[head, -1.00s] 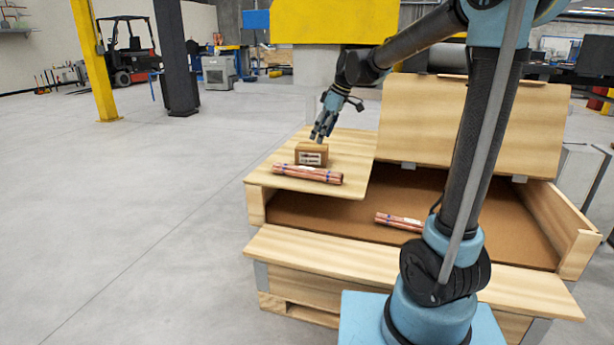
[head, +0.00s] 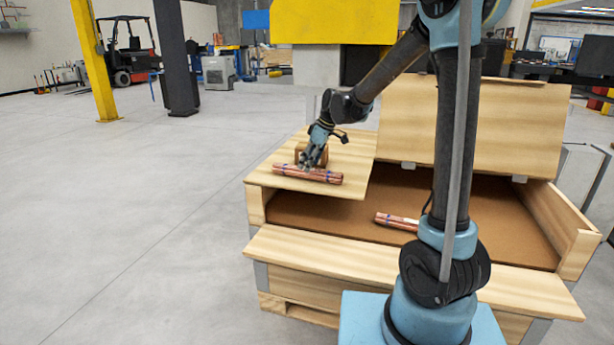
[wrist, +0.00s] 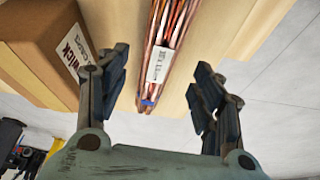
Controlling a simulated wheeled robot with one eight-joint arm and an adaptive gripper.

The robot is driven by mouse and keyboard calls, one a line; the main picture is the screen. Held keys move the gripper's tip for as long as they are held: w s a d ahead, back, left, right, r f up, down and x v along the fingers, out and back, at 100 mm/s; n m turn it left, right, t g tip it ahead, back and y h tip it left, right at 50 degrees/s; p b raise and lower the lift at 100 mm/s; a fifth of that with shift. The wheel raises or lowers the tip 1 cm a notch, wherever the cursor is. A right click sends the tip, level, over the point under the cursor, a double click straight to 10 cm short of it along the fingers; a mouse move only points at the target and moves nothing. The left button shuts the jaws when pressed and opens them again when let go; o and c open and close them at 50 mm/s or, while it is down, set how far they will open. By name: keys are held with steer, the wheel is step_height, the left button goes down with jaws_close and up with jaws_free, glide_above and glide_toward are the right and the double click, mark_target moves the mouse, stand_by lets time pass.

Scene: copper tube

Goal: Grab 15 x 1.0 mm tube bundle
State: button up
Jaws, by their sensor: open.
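A copper tube bundle (head: 290,172) with purple bands lies on the light wooden lid panel (head: 345,188) of the crate. In the wrist view the bundle (wrist: 174,32) carries a white label; its print is too small to read surely. My gripper (head: 311,165) is over the bundle, close above it. In the wrist view my gripper (wrist: 160,85) is open, with one finger on each side of the bundle's line and nothing between its pads. A second copper bundle (head: 395,221) lies inside the crate, partly behind my arm; its size cannot be told.
A cardboard box (head: 323,150) stands on the panel just behind the bundle. In the wrist view the box (wrist: 40,45) is close to my left finger. The wooden crate (head: 335,253) has a brown floor and a raised lid behind. Open floor lies left.

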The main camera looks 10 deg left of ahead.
steer(key=shift+x, duration=2.05)
steer(key=shift+w+d, duration=0.1)
steer(key=shift+w, duration=0.05)
steer(key=shift+c, duration=0.6)
jaws_close()
